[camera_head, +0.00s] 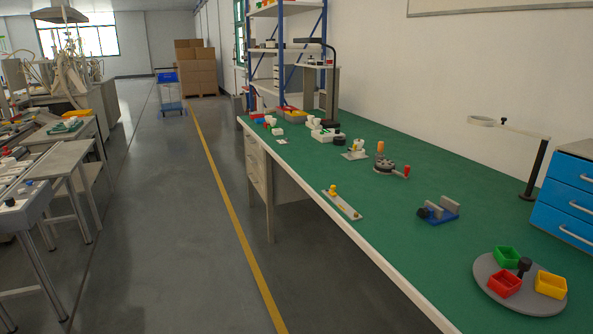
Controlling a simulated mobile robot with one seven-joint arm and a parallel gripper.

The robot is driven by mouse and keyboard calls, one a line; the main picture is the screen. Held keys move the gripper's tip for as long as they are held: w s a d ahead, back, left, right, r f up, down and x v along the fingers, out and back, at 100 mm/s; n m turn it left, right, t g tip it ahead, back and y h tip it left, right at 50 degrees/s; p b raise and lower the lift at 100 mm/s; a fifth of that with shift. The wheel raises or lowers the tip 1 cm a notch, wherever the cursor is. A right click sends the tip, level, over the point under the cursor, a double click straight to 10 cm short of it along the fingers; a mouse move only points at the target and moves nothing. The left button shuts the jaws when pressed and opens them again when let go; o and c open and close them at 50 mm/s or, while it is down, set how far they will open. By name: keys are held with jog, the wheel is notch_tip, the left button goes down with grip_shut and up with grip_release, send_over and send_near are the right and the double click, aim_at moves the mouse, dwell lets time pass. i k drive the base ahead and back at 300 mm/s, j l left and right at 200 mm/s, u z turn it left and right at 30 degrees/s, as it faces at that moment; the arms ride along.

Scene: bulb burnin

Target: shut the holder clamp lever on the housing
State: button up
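My gripper is not in view. I cannot tell for sure which part is the holder clamp lever or the housing; the items are small at this distance. A round dark-grey fixture (389,169) with an upright orange handle (380,147) and a red-tipped handle (406,171) sits on the green bench top. Behind it to the left is a small plate with a whitish fitting (356,149) that has a yellow part. Whether any lever there is open or shut cannot be made out.
The green bench (300,160) also bears a strip with yellow knobs (343,204), a blue vise (440,211), a grey turntable (487,269) with coloured bins, a lamp (536,170) and blue drawers (568,200). Open floor (165,220) lies left of the bench.

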aim_at(355, 146)
jog(key=i+l+z, duration=0.2)
jog(key=i, duration=0.35)
jog(key=i+l+z, duration=0.2)
jog(key=i, duration=0.4)
jog(key=i+j+z, duration=0.1)
jog(key=i+j, duration=0.65)
